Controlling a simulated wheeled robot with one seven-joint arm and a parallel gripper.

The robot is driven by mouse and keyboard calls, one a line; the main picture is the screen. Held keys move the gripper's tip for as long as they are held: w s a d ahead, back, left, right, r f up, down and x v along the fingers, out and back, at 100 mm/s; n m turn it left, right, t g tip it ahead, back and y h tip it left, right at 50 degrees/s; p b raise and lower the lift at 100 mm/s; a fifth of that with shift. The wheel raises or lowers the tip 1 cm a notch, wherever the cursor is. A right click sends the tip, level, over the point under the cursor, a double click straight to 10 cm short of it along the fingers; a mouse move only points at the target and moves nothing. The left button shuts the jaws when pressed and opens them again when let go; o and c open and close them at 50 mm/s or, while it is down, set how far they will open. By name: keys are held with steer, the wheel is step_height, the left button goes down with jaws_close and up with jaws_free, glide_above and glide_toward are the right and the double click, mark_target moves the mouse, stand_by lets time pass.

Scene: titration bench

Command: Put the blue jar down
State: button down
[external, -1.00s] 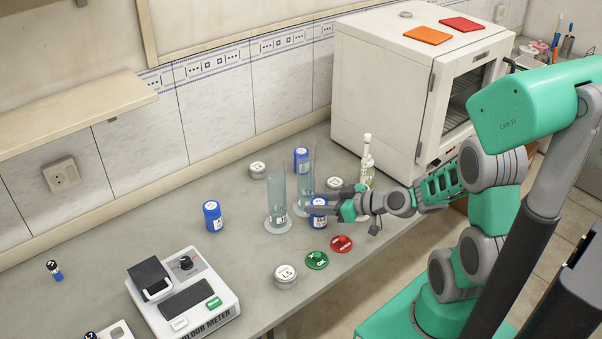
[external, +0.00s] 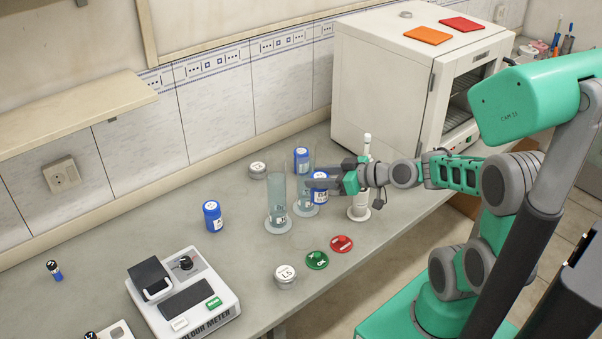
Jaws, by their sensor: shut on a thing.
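A blue jar (external: 320,195) with a white label is held in my gripper (external: 324,182), which is shut on it. The jar looks upright, close to the right-hand glass cylinder; I cannot tell if they touch. Its height above the bench (external: 240,270) is hard to judge. Two similar blue jars stand on the bench, one left of the cylinders (external: 212,218) and one behind them near the wall (external: 302,159). My gripper and wrist hide part of the area behind the held jar.
Two glass cylinders, left (external: 277,208) and right (external: 305,198), stand by the held jar. The white oven (external: 385,95) stands behind.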

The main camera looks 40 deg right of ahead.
step_height(320, 180, up, 18)
steer(key=r, duration=0.1)
steer(key=w+d+f+m+h, duration=0.15)
steer(key=w+m+h, duration=0.25)
steer(key=w, duration=0.7)
steer(key=w+d+f+m+h, duration=0.1)
steer(key=w+f+m+h, duration=0.25)
steer(key=w, duration=0.85)
steer(key=s+a+f+m+g+h, duration=0.2)
steer(key=s+a+f+m+h, duration=0.15)
steer(key=a, duration=0.35)
steer(key=s+a+f+m+g+h, duration=0.1)
steer(key=s+a+f+m+h, duration=0.2)
steer(key=a, duration=0.5)
steer(key=shift+h, duration=0.4)
steer(key=f, duration=0.5)
steer(key=w+f, duration=0.1)
steer(key=f, duration=1)
steer(key=shift+w+d+f+p, duration=0.25)
steer(key=shift+f+p, duration=0.05)
steer(key=shift+f, duration=0.2)
steer(key=c, duration=0.8)
jaws_free()
